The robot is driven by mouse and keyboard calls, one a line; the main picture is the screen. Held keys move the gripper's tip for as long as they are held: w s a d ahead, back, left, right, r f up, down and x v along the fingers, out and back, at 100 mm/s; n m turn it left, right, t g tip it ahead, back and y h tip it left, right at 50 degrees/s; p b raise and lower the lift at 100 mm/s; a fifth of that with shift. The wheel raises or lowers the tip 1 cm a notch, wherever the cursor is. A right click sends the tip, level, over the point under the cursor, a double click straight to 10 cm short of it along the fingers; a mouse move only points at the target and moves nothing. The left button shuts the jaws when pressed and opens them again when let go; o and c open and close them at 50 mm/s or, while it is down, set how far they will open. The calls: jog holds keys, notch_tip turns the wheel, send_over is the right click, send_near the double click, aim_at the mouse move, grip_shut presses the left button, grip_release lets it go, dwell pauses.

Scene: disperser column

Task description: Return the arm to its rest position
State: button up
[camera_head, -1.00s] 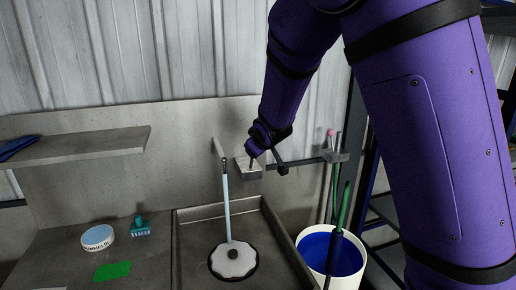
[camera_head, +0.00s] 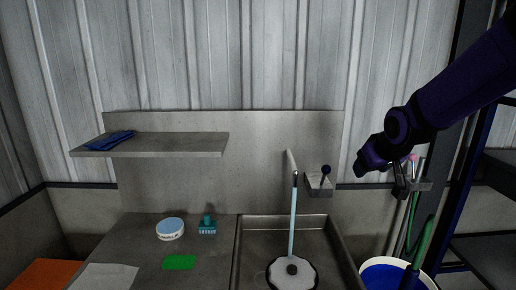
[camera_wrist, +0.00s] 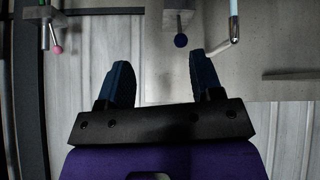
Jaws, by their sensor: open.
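My purple arm reaches in from the right in the head view, with my gripper (camera_head: 402,186) in front of the wall, right of the sink. In the wrist view my gripper (camera_wrist: 158,80) shows two blue fingers spread well apart with nothing between them. A grey dispenser block (camera_head: 318,184) with a dark ball-topped lever (camera_head: 325,170) is on the back panel, left of my gripper and apart from it. The dark blue ball (camera_wrist: 181,40) also shows in the wrist view beyond the fingers.
A sink (camera_head: 335,238) holds a round white-and-black piece (camera_head: 291,272) under a pale blue rod (camera_head: 294,215). A white bucket (camera_head: 394,264) with blue inside and green handles stands at right. A shelf (camera_head: 180,145) holds a blue cloth. A white tub (camera_head: 170,228), teal brush (camera_head: 207,226) and green pad (camera_head: 179,262) lie left.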

jog(key=s+r+m+g, duration=0.1)
jog(key=s+r, duration=0.2)
jog(key=s, duration=1.1)
jog(key=s+d+r+m+g, duration=0.1)
jog(key=s+r, duration=0.3)
jog(key=s, duration=1.1)
jog(key=shift+d+r+g, duration=0.2)
jog(key=shift+d+g, duration=0.05)
jog(key=shift+g, duration=0.05)
